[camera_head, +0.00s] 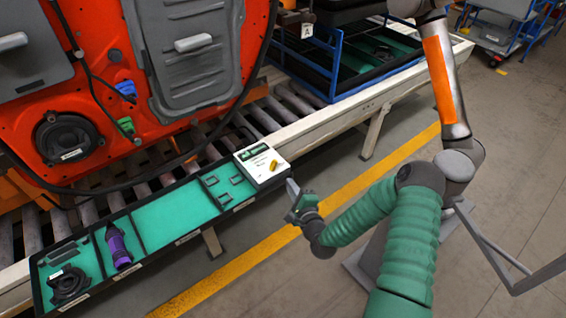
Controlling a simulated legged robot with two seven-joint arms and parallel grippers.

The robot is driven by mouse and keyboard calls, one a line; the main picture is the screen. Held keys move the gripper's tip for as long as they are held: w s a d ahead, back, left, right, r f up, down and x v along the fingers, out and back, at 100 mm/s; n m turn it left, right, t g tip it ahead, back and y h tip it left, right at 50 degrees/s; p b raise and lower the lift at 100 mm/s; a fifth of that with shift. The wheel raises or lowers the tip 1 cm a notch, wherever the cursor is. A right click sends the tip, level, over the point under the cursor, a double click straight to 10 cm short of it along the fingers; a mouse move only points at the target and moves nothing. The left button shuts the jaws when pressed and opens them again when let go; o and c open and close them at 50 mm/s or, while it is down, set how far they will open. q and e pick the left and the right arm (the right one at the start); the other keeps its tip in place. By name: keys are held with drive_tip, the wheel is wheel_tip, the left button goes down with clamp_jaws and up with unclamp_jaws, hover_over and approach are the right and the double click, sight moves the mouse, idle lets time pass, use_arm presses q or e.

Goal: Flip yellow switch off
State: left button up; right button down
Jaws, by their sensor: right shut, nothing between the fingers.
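The yellow switch (273,166) is a small lever on the front right part of a white box (250,158). The box sits at the right end of a long black tray with turquoise lining (160,215). The switch is too small to tell which way it is set. My right gripper (291,187) is in front of the box and to the right of the tray's end. It is shut and empty, its tip close to the box's near right corner. I cannot tell whether it touches. My left gripper is not in view.
An orange door panel (95,90) with black cables stands behind the tray. A roller conveyor (290,100) runs underneath. A blue rack (335,65) stands at the back right. The tray holds a purple tool (118,248) and a black round part (68,284). The floor at right is largely clear.

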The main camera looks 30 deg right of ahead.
sight(282, 168)
drive_tip(key=x, duration=0.4)
drive_tip(key=b+x, duration=0.1)
drive_tip(key=x, duration=0.4)
drive_tip(key=shift+w+d+r, duration=0.15)
drive_tip(key=shift+w+r, duration=0.05)
drive_tip(key=shift+w, duration=0.05)
drive_tip(key=shift+d, duration=0.15)
idle(0.4)
